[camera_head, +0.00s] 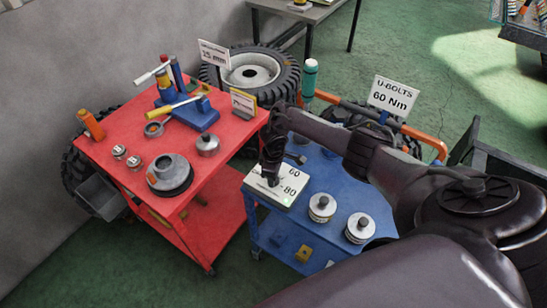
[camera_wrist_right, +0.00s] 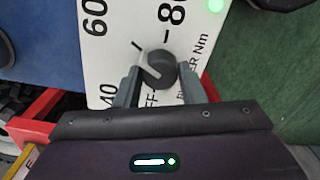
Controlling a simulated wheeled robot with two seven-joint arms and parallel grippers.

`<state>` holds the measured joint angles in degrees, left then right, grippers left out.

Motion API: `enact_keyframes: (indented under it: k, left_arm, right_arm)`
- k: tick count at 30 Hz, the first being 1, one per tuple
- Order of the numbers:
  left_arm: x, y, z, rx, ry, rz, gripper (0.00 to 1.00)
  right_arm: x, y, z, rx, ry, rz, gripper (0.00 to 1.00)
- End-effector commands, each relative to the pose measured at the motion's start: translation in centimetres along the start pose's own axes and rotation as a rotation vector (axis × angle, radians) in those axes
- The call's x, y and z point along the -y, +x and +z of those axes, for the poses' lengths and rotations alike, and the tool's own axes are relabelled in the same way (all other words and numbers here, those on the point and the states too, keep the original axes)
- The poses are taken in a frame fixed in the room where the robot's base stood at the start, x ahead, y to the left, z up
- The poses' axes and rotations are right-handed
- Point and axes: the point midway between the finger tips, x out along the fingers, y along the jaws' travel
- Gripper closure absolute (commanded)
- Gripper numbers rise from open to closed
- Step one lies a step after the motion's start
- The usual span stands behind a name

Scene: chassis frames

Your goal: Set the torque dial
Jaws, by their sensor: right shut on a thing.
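The torque dial's white panel (camera_head: 285,196) lies on the blue cart, with 60 and 80 printed on it. In the right wrist view the panel (camera_wrist_right: 110,60) shows 40, 60, 80 and partly covered lettering. The dark round dial knob (camera_wrist_right: 160,68) sits between my right gripper's two fingers (camera_wrist_right: 158,86), which are shut on it. Which mark the knob points to is hard to tell. In the head view my right gripper (camera_head: 270,172) reaches down onto the panel and hides the knob. A white sign (camera_head: 392,97) reads U-BOLTS 60 Nm. My left gripper is out of view.
Two round metal pieces, one nearer (camera_head: 359,228) and one farther (camera_head: 322,207), stand right of the panel on the blue cart (camera_head: 300,236). A red cart (camera_head: 120,120) with tools and metal parts stands to the left. Tyres (camera_head: 262,72) stand behind. A green light (camera_wrist_right: 215,5) glows on the panel.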

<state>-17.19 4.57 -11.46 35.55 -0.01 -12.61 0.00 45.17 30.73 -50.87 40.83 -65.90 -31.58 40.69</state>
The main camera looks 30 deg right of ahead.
Motion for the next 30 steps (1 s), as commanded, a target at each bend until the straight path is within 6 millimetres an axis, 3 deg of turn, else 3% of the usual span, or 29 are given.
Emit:
enact_keyframes:
  k: [17, 18, 21, 30]
  left_arm:
    - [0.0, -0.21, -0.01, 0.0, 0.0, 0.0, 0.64]
    - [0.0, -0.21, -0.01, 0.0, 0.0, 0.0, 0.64]
    - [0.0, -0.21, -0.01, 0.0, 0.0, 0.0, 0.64]
    - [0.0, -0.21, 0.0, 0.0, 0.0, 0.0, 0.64]
  right_arm:
    - [-0.16, -0.1, -0.05, -0.002, 0.032, 0.003, 0.87]
    - [-0.16, -0.1, -0.05, -0.002, 0.031, 0.003, 0.59]
    - [-0.13, -0.09, -0.05, -0.002, 0.031, 0.002, 0.46]
    - [-0.05, -0.09, -0.04, -0.001, 0.029, 0.001, 0.42]
